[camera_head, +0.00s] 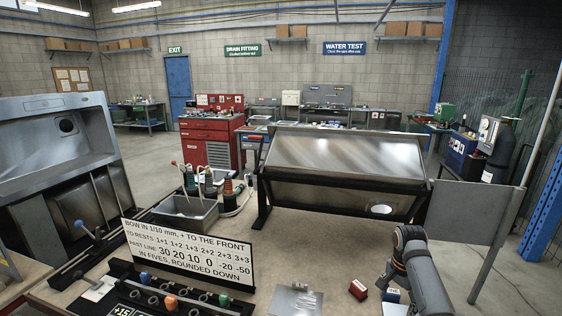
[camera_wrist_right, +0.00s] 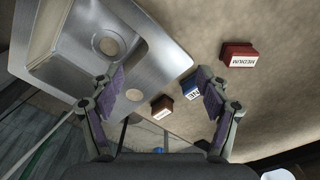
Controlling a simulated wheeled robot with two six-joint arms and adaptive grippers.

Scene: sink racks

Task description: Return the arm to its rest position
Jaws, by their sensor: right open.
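My right arm (camera_head: 418,272) rises from the lower right of the head view, bent at a dark joint above the table. My right gripper (camera_wrist_right: 160,80) shows in the right wrist view with its two purple-padded fingers spread wide and nothing held between them. A blue block (camera_wrist_right: 190,90) and a small dark red block (camera_wrist_right: 161,108) lie below and beyond the fingers. My left gripper is not in view.
A steel sink (camera_head: 345,158) sits on a tilted dark rack, with a grey panel (camera_head: 470,212) beside it. A red block (camera_head: 358,289) lies near my arm. A text sign (camera_head: 190,255) and a control board (camera_head: 150,303) stand at front left.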

